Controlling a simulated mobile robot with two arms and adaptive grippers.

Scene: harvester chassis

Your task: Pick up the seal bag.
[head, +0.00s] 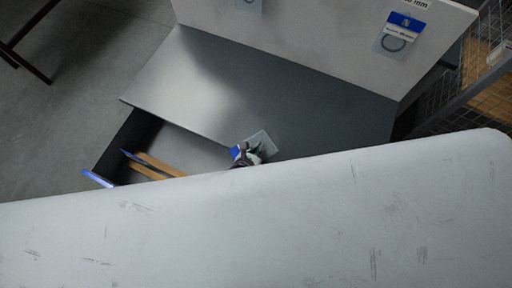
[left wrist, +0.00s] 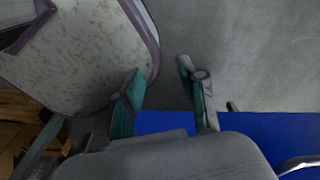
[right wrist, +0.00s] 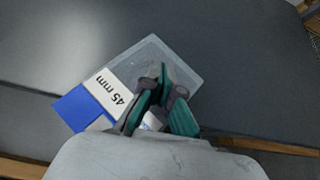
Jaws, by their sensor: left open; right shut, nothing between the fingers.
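The seal bag (head: 262,143) is a clear bag with a blue header, at the front edge of the grey worktop in the head view. In the right wrist view the bag (right wrist: 172,62) shows a white "45 mm" label and a blue part. My right gripper (head: 245,153) is over the bag. Its fingers (right wrist: 158,97) are shut and cover part of the bag and label. Whether they touch the bag is hard to tell. My left gripper (left wrist: 162,88) is open and empty, away from the bag, and is not seen in the head view.
An open drawer (head: 118,140) with wooden strips lies left of the bag. The worktop (head: 290,88) is otherwise clear. Other bags hang on the upright back panel (head: 320,25), one (head: 398,34) at right. A wire mesh rack (head: 450,92) stands at far right. A blue surface (left wrist: 258,140) is below my left gripper.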

